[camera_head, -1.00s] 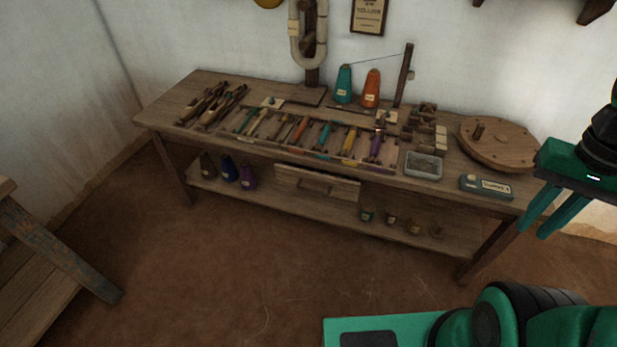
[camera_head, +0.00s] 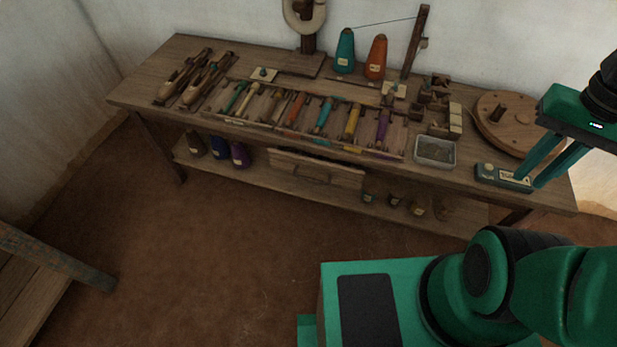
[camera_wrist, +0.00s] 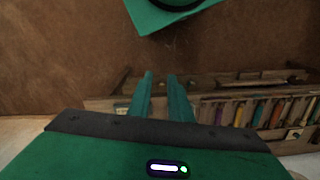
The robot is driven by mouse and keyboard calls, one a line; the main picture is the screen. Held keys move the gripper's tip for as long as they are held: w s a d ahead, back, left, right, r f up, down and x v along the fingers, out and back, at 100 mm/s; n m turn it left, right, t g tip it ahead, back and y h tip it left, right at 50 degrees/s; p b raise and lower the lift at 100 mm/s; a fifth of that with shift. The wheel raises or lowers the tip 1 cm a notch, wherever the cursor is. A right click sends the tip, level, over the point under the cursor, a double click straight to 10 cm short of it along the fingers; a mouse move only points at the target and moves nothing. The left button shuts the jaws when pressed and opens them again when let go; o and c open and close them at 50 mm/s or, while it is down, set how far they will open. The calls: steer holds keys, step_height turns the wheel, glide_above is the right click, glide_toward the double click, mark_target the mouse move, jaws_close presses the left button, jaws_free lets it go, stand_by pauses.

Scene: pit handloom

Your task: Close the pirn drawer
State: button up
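The pirn drawer (camera_head: 315,172) hangs under the middle of the workbench, its wooden front and bar handle facing me. A dark gap shows along the top of its front, and the front stands out from the bench's apron, so it looks partly open. How far out it is, I cannot tell. My gripper (camera_head: 530,181) is at the right, above the bench's right end, far from the drawer. Its two green fingers point down, apart and empty. They also show in the wrist view (camera_wrist: 161,77), where I cannot make out the drawer clearly.
The workbench (camera_head: 150,80) carries a rack of coloured pirns, shuttles, cones, a grey tray (camera_head: 435,152) and a round wooden disc (camera_head: 510,120). Jars and small pots stand on the lower shelf. A wooden frame (camera_head: 50,262) is at left. The floor before the drawer is clear.

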steer(key=w+a+f+n+g+h, duration=0.1)
steer(key=w+a+f+h, duration=0.15)
steer(key=w, duration=0.35)
steer(key=w+a+f+n+g+h, duration=0.1)
steer(key=w+f+n, duration=0.1)
steer(key=w+f, duration=0.35)
steer(key=w+a+f+n+t+h, duration=0.2)
steer(key=w+a+f+n+h, duration=0.25)
steer(key=w+a+f, duration=0.5)
steer(key=n+t+y, duration=0.3)
steer(key=n+t, duration=1)
steer(key=t, duration=0.2)
glide_toward(308, 178)
steer(key=x, duration=1)
steer(key=shift+f, duration=0.4)
jaws_close()
